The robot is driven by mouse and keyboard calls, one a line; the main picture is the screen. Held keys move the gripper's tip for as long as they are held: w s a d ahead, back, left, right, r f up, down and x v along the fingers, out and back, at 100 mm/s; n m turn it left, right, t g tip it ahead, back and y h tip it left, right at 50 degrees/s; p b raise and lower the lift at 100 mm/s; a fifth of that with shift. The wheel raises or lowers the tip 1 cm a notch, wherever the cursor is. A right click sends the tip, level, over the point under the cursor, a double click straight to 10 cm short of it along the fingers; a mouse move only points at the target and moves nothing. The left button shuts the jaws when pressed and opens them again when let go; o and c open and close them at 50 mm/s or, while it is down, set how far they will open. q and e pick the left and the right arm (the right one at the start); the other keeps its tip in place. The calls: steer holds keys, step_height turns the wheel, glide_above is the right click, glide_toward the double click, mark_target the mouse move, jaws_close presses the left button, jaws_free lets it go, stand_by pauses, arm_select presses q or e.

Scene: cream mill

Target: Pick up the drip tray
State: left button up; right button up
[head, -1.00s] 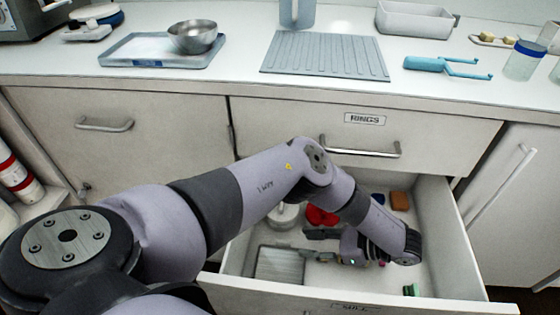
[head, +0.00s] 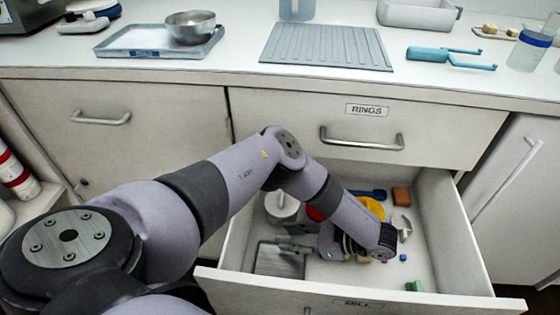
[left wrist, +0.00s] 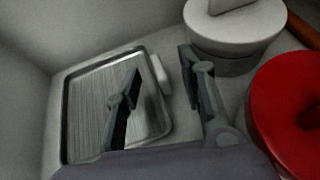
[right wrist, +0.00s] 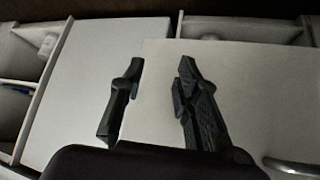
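A flat, grey metal tray with a raised rim, which I take as the drip tray (head: 276,268), lies at the left front of the open drawer. It also shows in the left wrist view (left wrist: 90,100), close to the drawer walls. My left gripper (head: 289,240) reaches into the drawer at the tray's right side. In the left wrist view its fingers (left wrist: 161,64) are apart, one over the tray and one outside its right edge, with a small pale block or tab between them. Contact cannot be told. My right gripper (right wrist: 161,64) is open and empty, away from the drawer's contents.
A white lidded pot (left wrist: 235,30) and a red round thing (left wrist: 292,105) stand close beside the left gripper. The drawer (head: 460,245) also holds a yellow disc (head: 372,207), an orange-brown block (head: 401,196) and small pieces. The counter above holds another tray (head: 125,42) with a bowl.

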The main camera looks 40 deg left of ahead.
arm_select(q)
jaws_close()
stand_by(0.6)
